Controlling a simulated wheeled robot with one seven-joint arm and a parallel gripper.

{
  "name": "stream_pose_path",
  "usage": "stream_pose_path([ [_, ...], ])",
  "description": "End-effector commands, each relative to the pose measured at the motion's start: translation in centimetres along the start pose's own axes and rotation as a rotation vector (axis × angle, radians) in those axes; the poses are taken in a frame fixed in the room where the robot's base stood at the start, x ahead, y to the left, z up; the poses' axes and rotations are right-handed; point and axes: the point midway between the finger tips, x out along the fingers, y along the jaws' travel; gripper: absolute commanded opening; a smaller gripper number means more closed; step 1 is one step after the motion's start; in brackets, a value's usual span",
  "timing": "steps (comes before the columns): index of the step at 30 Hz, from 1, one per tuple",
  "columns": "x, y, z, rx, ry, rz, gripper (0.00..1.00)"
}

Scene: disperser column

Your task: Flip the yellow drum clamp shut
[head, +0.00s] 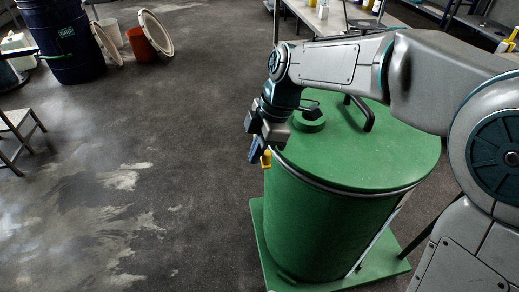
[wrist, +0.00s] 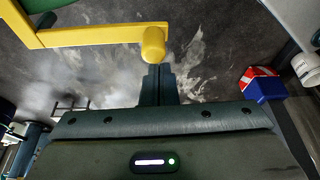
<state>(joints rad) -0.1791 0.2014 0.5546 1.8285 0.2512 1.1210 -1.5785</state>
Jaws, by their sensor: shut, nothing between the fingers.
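The yellow drum clamp (head: 266,159) sits at the left rim of the green drum (head: 325,225). In the wrist view the clamp (wrist: 95,37) is a yellow bar with a round knob at its right end, and a second yellow arm runs up at the left. My gripper (head: 254,155) is at the drum's left edge, beside the clamp. In the wrist view my gripper (wrist: 158,68) is shut and empty, its fingertips just below the knob. I cannot tell whether they touch it.
The drum's lid has a black handle (head: 361,112) and a raised green cap (head: 309,121). A dark blue drum (head: 62,45), an orange bucket (head: 139,44) and a stool (head: 18,125) stand at the left. A white bench (head: 335,20) is behind. The floor left of the drum is clear.

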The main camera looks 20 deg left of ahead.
Motion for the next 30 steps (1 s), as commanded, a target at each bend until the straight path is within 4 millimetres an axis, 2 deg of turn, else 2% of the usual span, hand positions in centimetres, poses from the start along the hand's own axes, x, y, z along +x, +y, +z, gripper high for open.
stream_pose_path([
  [3,0.7,0.2,-2.4,-0.007,0.003,-0.003,0.00],
  [9,-4.5,0.4,-2.2,-0.001,0.003,0.004,0.00],
  [16,-8.1,0.5,-2.5,-0.009,0.005,0.001,0.00],
  [21,-9.2,0.5,-2.4,-0.006,0.005,0.000,0.00],
  [30,-9.3,0.5,-2.3,-0.005,0.005,0.000,0.00],
])
